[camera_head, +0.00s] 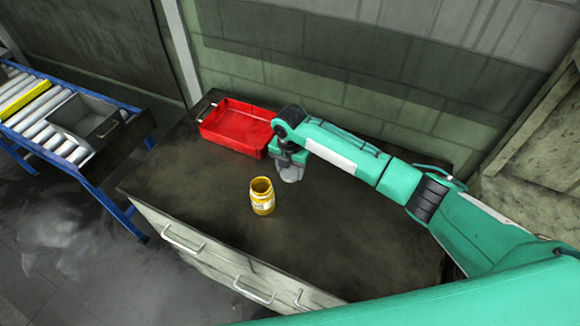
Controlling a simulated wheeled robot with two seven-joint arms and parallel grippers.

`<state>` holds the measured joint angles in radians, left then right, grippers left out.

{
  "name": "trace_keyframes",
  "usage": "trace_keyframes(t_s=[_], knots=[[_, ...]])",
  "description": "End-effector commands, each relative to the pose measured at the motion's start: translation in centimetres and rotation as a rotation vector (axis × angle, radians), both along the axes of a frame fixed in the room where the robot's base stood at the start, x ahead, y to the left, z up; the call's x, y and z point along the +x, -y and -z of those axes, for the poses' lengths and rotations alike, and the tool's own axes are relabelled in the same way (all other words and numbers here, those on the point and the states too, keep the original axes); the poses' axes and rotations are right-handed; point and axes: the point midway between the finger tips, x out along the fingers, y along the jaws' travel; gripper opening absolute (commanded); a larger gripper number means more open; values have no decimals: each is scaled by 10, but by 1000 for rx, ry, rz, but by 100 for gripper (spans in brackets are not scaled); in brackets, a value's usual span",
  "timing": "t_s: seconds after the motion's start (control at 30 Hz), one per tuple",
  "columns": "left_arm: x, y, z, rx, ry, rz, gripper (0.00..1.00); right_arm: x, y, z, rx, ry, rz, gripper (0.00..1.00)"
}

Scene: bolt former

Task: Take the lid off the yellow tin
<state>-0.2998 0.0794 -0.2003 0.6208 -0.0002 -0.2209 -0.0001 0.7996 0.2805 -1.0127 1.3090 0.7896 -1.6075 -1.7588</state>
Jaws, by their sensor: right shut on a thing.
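The yellow tin (262,198) stands upright on the dark top of the workbench, near its front edge. Its round top looks open, with a darker yellow inside and no lid on it. A pale label shows on its side. My right gripper (291,174) points down over the bench, behind and a little right of the tin, apart from it. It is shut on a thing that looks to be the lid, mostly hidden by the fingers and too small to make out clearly. My left gripper is not in view.
A red tray (237,127) lies at the back left of the bench, close to my right gripper. A roller conveyor (70,146) with a grey bin (88,121) stands at the left. The workbench (195,190) is clear left of the tin. A wall stands behind.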

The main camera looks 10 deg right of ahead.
Motion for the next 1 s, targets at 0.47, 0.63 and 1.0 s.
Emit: trace_keyframes(t_s=[0.47, 0.63, 1.0], knots=[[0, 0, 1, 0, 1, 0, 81, 0, 0, 3, 1, 1, -1, 74], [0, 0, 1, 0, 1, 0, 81, 0, 0, 3, 1, 1, -1, 74], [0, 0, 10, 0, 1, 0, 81, 2, -1, -31, 2, 6, -3, 74]])
